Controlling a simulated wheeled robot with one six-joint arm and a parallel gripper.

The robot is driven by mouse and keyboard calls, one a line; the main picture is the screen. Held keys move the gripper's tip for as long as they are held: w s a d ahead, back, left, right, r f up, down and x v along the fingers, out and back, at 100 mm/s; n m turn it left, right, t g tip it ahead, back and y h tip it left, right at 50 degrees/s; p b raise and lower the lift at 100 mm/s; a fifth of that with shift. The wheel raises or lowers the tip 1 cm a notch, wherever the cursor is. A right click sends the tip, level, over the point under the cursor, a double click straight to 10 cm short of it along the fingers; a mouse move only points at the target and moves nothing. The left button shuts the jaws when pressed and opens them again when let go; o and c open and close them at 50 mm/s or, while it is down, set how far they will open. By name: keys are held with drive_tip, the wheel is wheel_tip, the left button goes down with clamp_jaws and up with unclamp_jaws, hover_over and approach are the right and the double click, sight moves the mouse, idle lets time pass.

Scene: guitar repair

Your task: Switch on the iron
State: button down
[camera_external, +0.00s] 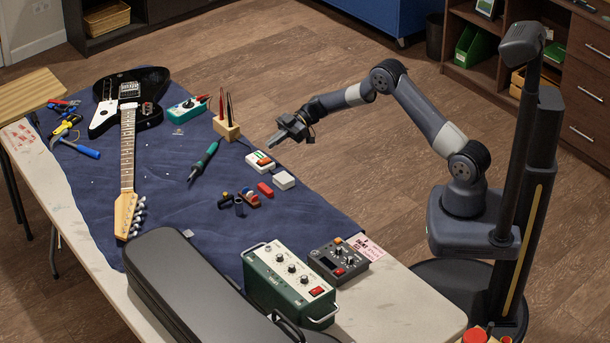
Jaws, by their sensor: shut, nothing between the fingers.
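The soldering iron (204,160), with a green handle and dark tip, lies on the blue cloth in the middle of the table. To its right sits a small white switch box (260,162) with a red-orange rocker and a green patch. The picture is too small to tell the rocker's position or any link to the iron. My gripper (273,145) is shut and empty, with its fingers pointing down and left. In the picture it is just above the switch box; whether it touches cannot be told.
A white block (284,180) and red block (265,189) lie near the switch box. A wooden holder (226,129) with upright tools stands behind the iron. An electric guitar (127,140) lies left. A green amplifier (290,283), grey pedal (338,261) and black case (200,285) fill the front.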

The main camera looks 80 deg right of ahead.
drive_tip(key=f+b+v, duration=0.1)
drive_tip(key=v, duration=0.9)
drive_tip(key=shift+d+f, duration=0.15)
drive_tip(key=shift+f, duration=0.2)
drive_tip(key=shift+g+h, duration=0.3)
drive_tip(key=w+a, duration=0.2)
drive_tip(key=w+a+b, duration=0.1)
drive_tip(key=w+a, duration=0.2)
drive_tip(key=w+a+b, duration=0.1)
drive_tip(key=w+a, duration=0.1)
drive_tip(key=shift+w+a+f, duration=0.25)
drive_tip(key=shift+a+f, duration=0.05)
drive_tip(key=shift+a, duration=0.1)
drive_tip(key=v, duration=0.8)
drive_tip(key=shift+r, duration=0.4)
drive_tip(key=shift+w+a, duration=0.15)
